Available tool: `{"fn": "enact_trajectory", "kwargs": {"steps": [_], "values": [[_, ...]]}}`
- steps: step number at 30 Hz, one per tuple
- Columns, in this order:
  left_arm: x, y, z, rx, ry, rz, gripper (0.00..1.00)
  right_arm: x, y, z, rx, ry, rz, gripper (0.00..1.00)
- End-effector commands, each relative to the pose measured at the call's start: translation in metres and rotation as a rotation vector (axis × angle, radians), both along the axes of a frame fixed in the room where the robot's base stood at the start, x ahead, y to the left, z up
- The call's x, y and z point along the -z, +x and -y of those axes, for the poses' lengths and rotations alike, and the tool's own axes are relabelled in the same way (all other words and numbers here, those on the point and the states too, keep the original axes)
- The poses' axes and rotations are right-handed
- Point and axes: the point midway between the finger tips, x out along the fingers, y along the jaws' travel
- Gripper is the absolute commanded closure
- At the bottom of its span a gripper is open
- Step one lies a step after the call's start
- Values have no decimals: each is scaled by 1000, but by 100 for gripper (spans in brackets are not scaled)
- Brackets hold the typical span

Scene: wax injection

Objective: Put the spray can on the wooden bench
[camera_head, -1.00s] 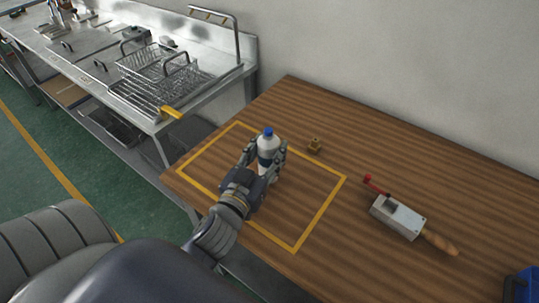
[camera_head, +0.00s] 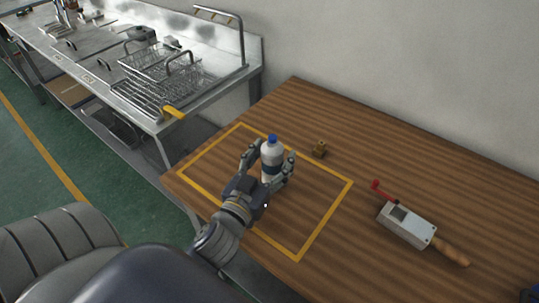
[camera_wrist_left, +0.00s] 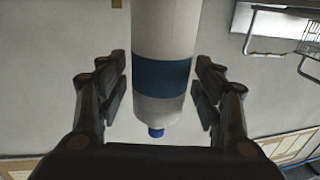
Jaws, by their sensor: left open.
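The spray can (camera_head: 271,152) is white with a blue cap and a dark blue band. It stands upright inside the yellow outlined square on the wooden bench (camera_head: 330,215). My left gripper (camera_head: 273,163) is around the can, one finger on each side. In the left wrist view the can (camera_wrist_left: 163,75) is between the fingers of my left gripper (camera_wrist_left: 163,100), with a visible gap on both sides. The gripper is open. The can's base is partly hidden by the gripper in the head view. My right gripper is not in view.
A grey metal tool with a wooden handle (camera_head: 407,225) and red lever lies to the right. A steel counter with wire baskets (camera_head: 160,78) stands at the back left. A wall runs behind the bench.

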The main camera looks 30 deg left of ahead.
Motion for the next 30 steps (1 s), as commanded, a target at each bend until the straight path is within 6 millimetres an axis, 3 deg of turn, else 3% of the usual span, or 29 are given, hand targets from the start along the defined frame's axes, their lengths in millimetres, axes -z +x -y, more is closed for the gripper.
{"fn": "enact_trajectory", "kwargs": {"steps": [5, 20, 30], "values": [[-1, -8, 1, 0, -2, -1, 39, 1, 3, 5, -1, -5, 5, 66], [-1, -89, 10, -4, -1, -3, 39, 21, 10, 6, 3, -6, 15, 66], [-4, -117, 14, -2, 0, -1, 39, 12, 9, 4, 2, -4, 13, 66]]}}
